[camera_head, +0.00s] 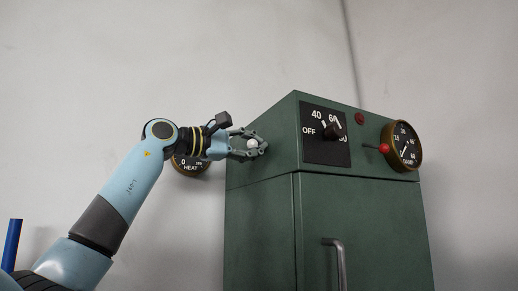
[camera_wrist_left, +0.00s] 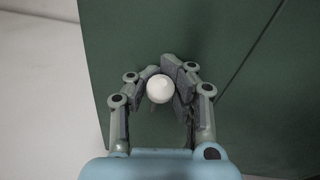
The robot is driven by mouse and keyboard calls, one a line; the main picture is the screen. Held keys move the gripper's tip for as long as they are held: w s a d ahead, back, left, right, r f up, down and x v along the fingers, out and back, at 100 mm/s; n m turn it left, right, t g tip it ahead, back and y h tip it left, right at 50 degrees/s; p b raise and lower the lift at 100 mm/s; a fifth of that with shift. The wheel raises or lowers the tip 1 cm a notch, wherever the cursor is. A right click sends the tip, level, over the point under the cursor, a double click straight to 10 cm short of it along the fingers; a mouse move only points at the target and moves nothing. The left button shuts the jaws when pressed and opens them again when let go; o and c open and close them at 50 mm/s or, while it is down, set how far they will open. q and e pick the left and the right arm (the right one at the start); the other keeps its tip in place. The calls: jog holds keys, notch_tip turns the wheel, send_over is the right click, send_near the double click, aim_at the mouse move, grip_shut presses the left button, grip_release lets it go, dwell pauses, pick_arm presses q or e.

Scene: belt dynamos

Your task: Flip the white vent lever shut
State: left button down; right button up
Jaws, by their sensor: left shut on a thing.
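The white vent lever shows as a round white knob (camera_wrist_left: 160,88) in the left wrist view, in front of the green side wall of the cabinet. In the head view the white knob (camera_head: 252,145) sits at the cabinet's left side, partly covered by the fingers. My left gripper (camera_head: 257,147) is shut on the lever; in the left wrist view its fingers (camera_wrist_left: 167,84) stand on both sides of the knob. The lever's stem is mostly hidden. My right gripper is in neither view.
The green cabinet (camera_head: 262,220) has a black dial plate (camera_head: 322,150), a red knob (camera_head: 384,148), a damp gauge (camera_head: 403,146) and a door handle (camera_head: 340,262) on its front. A heat gauge (camera_head: 190,166) shows behind my left arm. The wall left of the cabinet is bare.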

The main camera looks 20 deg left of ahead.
pick_arm(q)
jog(key=shift+f, duration=0.35)
jog(key=c, duration=1.8)
grip_release()
jog(key=shift+a, duration=0.1)
jog(key=o, duration=0.5)
jog(key=shift+s+a+r, duration=0.15)
jog(key=shift+s+a, duration=0.3)
jog(key=shift+s, duration=0.1)
jog(key=shift+c, duration=0.2)
jog(key=shift+o, duration=1.2)
jog(key=shift+w+d, duration=0.2)
jog(key=shift+s+a, duration=0.1)
jog(key=shift+s, duration=0.05)
jog(key=shift+v, duration=5.8)
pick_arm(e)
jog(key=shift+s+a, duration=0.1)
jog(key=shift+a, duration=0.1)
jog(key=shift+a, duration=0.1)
